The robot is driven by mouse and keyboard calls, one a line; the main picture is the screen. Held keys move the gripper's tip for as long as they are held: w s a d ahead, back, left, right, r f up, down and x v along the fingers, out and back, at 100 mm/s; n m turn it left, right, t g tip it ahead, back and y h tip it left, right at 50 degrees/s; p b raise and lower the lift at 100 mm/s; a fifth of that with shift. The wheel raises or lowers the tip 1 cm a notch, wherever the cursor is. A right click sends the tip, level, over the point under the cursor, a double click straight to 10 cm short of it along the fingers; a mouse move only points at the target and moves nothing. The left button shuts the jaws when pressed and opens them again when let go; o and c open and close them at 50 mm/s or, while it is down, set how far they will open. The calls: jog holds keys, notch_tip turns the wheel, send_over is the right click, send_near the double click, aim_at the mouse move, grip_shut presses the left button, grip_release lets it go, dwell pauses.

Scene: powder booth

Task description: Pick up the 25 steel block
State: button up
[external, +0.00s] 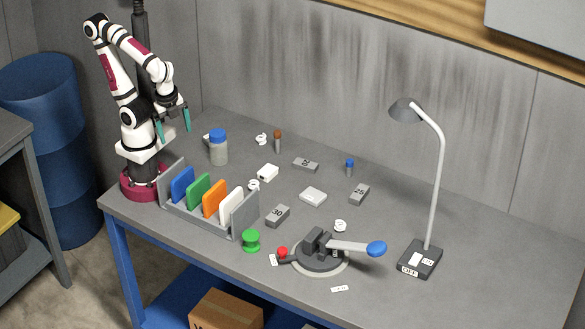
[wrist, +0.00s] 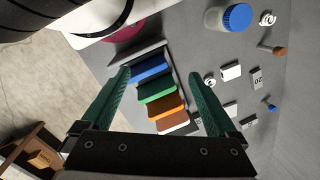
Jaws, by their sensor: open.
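The 25 steel block (external: 359,194) is a small grey bar with a dark number on top. It lies flat on the grey table, right of centre in the external view. In the wrist view a small grey block at the lower right (wrist: 249,122) looks like it, its number hard to read. My gripper (external: 173,127) is open and empty, raised at the far left above the table, well apart from the block. Its two green fingers (wrist: 158,76) frame the coloured panels in the wrist view.
Similar blocks marked 20 (external: 305,165) and 30 (external: 277,216) lie nearby. A rack (external: 247,214) of coloured panels, a lever fixture (external: 320,257) and a lamp (external: 420,258) stand around.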

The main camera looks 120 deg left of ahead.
jog(key=w+a+f+m+y, duration=0.1)
jog(key=w+a+m+y, duration=0.25)
jog(key=w, duration=0.65)
jog(key=w+a+f+m+t+y, duration=0.1)
jog(key=w+a+m+y, duration=0.15)
jog(key=w+a, duration=0.45)
jog(key=w+a+f+m+y, duration=0.1)
jog(key=w+a+m+y, duration=0.15)
jog(key=w, duration=0.95)
jog(key=m+t, duration=0.4)
jog(key=m, duration=0.5)
send_near(358, 191)
jog(key=shift+n+y, duration=0.25)
jog(key=shift+y, duration=0.2)
jog(key=x, duration=0.8)
jog(key=shift+w+f, duration=0.1)
jog(key=shift+f, duration=0.4)
grip_shut()
